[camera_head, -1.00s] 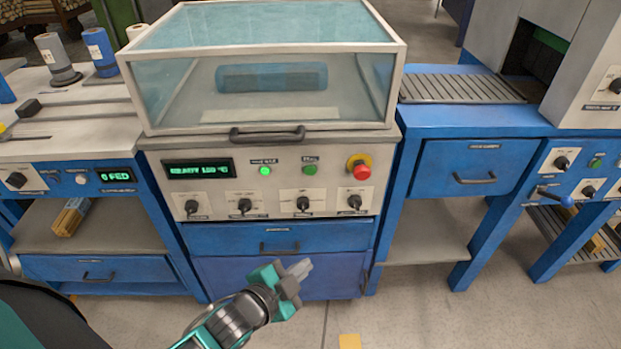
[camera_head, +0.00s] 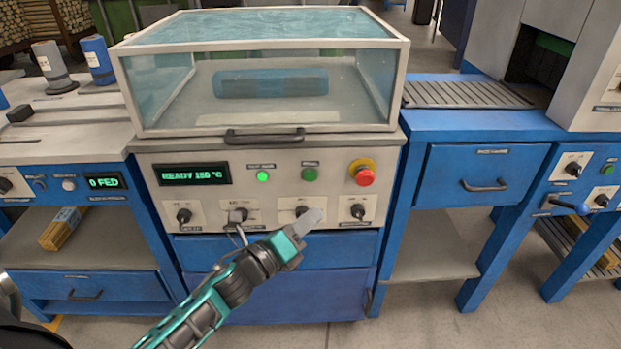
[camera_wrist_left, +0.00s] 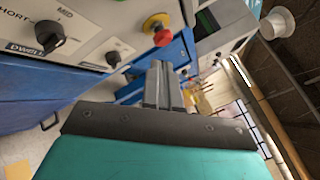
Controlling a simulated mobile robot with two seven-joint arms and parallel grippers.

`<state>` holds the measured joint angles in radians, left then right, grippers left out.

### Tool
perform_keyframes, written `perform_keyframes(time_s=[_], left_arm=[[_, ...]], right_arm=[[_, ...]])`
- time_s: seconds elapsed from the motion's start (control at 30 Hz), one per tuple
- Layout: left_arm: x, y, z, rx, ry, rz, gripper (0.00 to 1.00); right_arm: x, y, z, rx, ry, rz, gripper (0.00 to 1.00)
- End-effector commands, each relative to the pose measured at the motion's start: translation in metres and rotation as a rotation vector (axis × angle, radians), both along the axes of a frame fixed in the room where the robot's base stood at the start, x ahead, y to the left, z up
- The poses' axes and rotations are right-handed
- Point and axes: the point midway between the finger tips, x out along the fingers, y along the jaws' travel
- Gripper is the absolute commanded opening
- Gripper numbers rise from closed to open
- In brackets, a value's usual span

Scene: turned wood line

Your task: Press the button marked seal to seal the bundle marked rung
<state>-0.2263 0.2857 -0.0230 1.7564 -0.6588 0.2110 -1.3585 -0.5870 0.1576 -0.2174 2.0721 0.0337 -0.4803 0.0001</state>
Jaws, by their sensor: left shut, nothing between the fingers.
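A blue bundle (camera_head: 270,82) lies inside the closed clear-lidded chamber (camera_head: 262,128); any mark on it is too small to read. On the front panel, a brightly lit green lamp or button (camera_head: 263,177) sits left of a darker green button (camera_head: 309,175). Their small labels are not clearly legible. My left gripper (camera_head: 314,217) is shut and empty, in front of the panel's lower knob row and below the darker green button in the picture. Its shut fingers (camera_wrist_left: 163,85) also show in the left wrist view, apart from the panel. My right gripper is not in view.
A red mushroom button (camera_head: 364,175) on a yellow base stands right of the green buttons. The display (camera_head: 193,174) reads READY 150 °C. Several black knobs line the lower panel, and the lid handle (camera_head: 265,135) protrudes above. A roller conveyor (camera_head: 470,92) lies right.

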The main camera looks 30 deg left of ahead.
Motion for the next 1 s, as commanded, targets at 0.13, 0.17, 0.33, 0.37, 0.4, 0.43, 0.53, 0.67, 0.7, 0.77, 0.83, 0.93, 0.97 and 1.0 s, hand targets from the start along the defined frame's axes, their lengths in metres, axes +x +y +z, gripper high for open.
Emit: perform_keyframes(time_s=[0.13,0.17,0.33,0.37,0.4,0.43,0.53,0.67,0.7,0.77,0.83,0.93,0.97,1.0], left_arm=[[0.002,0.001,0.0,-0.002,0.0,0.0,0.0],[0.004,0.002,0.0,-0.002,0.0,0.0,0.0],[0.019,0.012,-0.001,-0.002,-0.001,0.0,0.0],[0.023,0.014,-0.001,-0.001,0.0,0.001,0.0],[0.028,0.017,0.0,-0.001,-0.002,0.001,0.0],[0.032,0.02,-0.001,0.0,0.0,0.0,0.0],[0.044,0.027,-0.002,-0.003,0.001,0.0,0.0],[0.058,0.036,-0.002,-0.002,0.0,0.001,0.0],[0.062,0.038,-0.002,-0.002,0.0,0.001,0.0],[0.066,0.041,-0.002,-0.003,0.001,0.0,0.0],[0.07,0.043,-0.001,-0.003,0.001,0.0,0.0],[0.073,0.045,-0.001,-0.004,0.002,0.0,0.0],[0.074,0.046,-0.001,-0.005,0.002,0.0,0.0],[0.074,0.046,-0.001,-0.005,0.002,0.0,0.0]], right_arm=[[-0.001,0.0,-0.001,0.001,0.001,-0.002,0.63],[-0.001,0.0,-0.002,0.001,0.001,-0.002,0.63],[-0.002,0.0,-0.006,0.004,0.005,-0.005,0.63],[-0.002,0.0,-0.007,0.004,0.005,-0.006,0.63],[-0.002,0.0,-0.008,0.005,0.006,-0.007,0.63],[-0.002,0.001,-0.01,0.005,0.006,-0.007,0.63],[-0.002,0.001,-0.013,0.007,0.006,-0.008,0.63],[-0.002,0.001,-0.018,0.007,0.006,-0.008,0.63],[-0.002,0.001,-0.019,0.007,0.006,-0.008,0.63],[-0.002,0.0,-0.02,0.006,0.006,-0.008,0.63],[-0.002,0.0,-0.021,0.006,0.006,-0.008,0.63],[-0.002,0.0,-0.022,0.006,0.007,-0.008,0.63],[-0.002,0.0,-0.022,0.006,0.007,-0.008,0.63],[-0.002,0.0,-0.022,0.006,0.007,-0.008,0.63]])
